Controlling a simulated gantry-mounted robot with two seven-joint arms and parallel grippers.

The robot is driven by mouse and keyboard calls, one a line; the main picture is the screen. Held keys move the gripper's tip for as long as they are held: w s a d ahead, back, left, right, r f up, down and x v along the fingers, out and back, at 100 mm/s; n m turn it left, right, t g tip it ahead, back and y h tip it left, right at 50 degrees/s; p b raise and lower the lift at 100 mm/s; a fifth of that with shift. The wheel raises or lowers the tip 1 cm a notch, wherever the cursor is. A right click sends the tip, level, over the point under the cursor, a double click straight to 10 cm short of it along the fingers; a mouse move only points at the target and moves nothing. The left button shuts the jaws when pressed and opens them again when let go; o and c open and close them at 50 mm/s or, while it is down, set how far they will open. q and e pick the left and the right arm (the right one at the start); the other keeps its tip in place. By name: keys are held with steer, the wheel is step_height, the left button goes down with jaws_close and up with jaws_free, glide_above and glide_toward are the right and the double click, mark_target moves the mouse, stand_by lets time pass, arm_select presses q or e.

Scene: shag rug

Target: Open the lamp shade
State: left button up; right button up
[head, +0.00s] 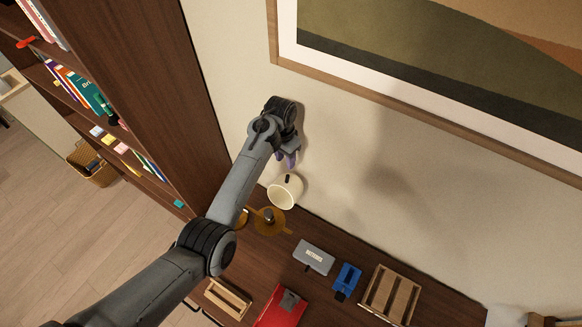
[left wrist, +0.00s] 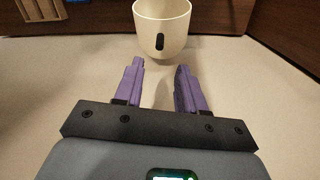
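The lamp has a cream cup-shaped shade (head: 284,191) and a round brass-coloured base (head: 268,221) on the desk, near the wall. The shade also shows at the top of the left wrist view (left wrist: 162,28), with a dark oval slot on its side facing my gripper. My left gripper (head: 288,160) is just above the shade in the head view, close to the wall. In the left wrist view its two purple fingers (left wrist: 160,78) are apart with nothing between them, and the shade lies beyond their tips. My right gripper is not in view.
The brown desk (head: 250,262) holds a grey box (head: 314,257), a blue object (head: 346,279), a wooden slatted tray (head: 390,295) and a red item (head: 281,306). A tall bookshelf (head: 140,70) stands at the left. A large framed picture (head: 430,95) hangs on the wall.

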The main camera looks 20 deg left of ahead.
mark_target(287, 176)
arm_select(q)
step_height(287, 176, down, 4)
steer(key=shift+s+d+f, duration=0.1)
steer(key=shift+f, duration=0.15)
step_height(287, 176, down, 4)
steer(key=b, duration=0.3)
steer(key=shift+d+f, duration=0.15)
steer(key=shift+f+b, duration=0.65)
steer(key=shift+b, duration=0.2)
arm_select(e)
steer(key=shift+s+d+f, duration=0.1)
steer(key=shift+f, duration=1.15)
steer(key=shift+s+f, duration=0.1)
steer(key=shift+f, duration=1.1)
arm_select(q)
steer(key=shift+c, duration=0.3)
jaws_close()
